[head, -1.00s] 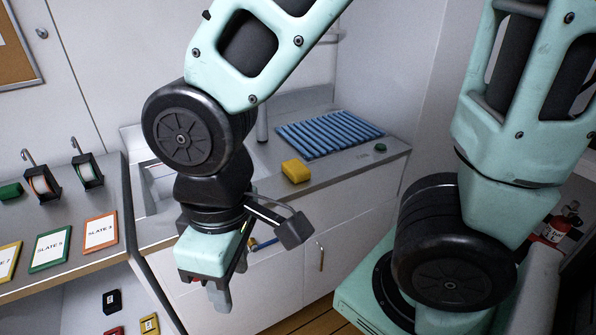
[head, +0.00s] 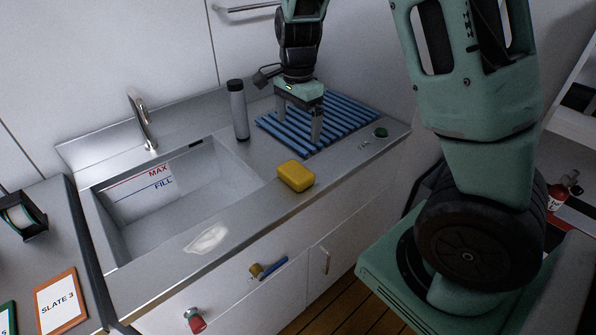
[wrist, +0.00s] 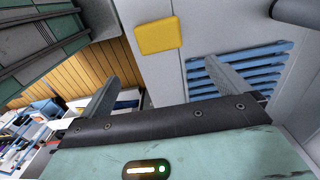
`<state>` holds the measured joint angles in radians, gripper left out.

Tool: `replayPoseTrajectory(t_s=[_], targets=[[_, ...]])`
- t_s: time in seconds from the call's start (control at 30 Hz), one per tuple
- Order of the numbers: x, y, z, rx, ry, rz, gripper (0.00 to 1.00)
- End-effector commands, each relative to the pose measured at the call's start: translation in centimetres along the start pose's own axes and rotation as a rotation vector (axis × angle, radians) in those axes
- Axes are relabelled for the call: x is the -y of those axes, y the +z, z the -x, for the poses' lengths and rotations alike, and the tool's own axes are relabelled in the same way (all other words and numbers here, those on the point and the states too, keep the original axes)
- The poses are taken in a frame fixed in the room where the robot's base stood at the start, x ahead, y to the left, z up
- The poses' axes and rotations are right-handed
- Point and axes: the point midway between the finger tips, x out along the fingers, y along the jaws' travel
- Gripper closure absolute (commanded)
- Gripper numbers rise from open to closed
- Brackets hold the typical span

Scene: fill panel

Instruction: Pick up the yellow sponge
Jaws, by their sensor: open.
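The yellow sponge (head: 295,176) lies on the steel counter, near its front edge, between the sink and the blue slatted rack. In the wrist view the sponge (wrist: 158,36) is at the top centre, beyond the fingertips and between their lines. My gripper (head: 298,124) is over the blue rack, behind the sponge in the head view, pointing down. In the wrist view my gripper (wrist: 160,72) has its two fingers wide apart with nothing between them. The sponge is apart from the fingers.
The blue rack (head: 352,118) lies under my gripper. A grey bottle (head: 239,112) stands left of it, by the sink (head: 128,222). A white smear (head: 206,239) is in front of the sink. The counter around the sponge is clear.

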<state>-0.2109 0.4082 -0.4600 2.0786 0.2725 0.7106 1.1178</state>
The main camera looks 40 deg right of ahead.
Motion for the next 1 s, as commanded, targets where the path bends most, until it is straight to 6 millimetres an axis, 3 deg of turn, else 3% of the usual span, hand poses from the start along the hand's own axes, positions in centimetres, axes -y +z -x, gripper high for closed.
replayPoseTrajectory(t_s=[0.1, 0.4, 0.67, 1.0], targets=[[-0.2, 0.0, -2.8, 0.000, 0.007, 0.000, 0.00], [-0.2, 0.1, -8.5, 0.002, 0.006, 0.002, 0.00], [-0.1, 0.2, -10.3, 0.001, 0.003, 0.004, 0.00], [-0.2, 0.7, -14.7, 0.001, 0.003, 0.004, 0.00]])
